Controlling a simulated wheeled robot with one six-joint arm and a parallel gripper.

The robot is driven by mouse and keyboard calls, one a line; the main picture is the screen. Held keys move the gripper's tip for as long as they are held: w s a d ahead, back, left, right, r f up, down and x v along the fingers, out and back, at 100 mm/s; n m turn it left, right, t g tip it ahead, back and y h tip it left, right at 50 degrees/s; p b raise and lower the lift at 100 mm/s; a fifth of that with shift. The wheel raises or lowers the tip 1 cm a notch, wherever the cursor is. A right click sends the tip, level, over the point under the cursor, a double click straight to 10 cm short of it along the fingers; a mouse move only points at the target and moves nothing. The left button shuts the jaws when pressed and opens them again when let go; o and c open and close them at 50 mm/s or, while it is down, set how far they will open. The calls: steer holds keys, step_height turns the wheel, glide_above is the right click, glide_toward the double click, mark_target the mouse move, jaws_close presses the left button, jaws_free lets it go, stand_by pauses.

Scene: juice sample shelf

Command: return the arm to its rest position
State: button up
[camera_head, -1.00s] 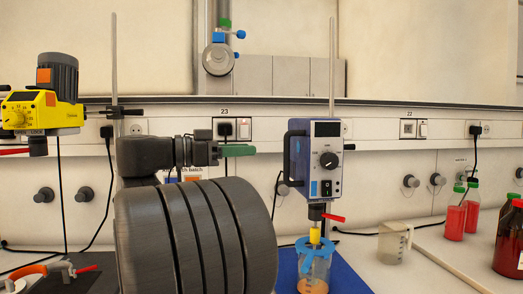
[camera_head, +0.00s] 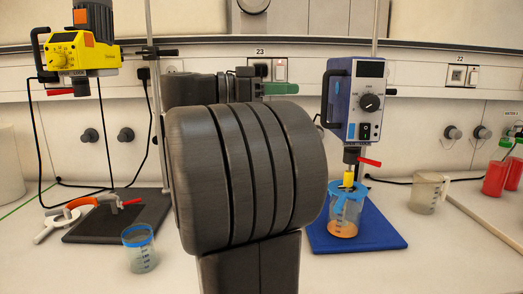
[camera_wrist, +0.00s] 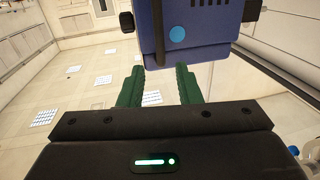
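My gripper (camera_wrist: 159,82) has two green fingers, apart with nothing between them, in the wrist view. In the head view the green fingers (camera_head: 281,88) point right, behind my large dark arm link, at about the height of the wall sockets. A blue stirrer body (camera_wrist: 195,28) fills the top of the wrist view, beyond the fingertips. In the head view the blue overhead stirrer (camera_head: 354,100) stands to the right of my gripper; I see no contact. My arm is folded up in the middle of the head view and hides part of the bench.
A jar with a blue lid (camera_head: 345,214) stands under the stirrer on a blue mat (camera_head: 385,236). A beaker (camera_head: 139,250) is at front left, near a dark plate (camera_head: 105,222). A yellow stirrer (camera_head: 75,50) is upper left. A clear jug (camera_head: 428,192) and red bottles (camera_head: 497,177) stand right.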

mark_target(324, 87)
steer(key=x, duration=1)
steer(key=shift+d, duration=0.15)
steer(key=shift+r, duration=0.1)
steer(key=v, duration=1.4)
steer(key=x, duration=1.3)
steer(key=shift+d, duration=0.2)
steer(key=shift+w+d+r+p, duration=0.2)
steer(key=shift+d+r+p, duration=0.1)
steer(key=shift+r+p, duration=0.7)
steer(key=a+r+p, duration=0.3)
steer(key=r+p, duration=1.2)
steer(key=p, duration=0.3)
steer(key=shift+s+a+r+p, duration=0.2)
steer(key=shift+s+a+p, duration=0.15)
steer(key=shift+s, duration=0.1)
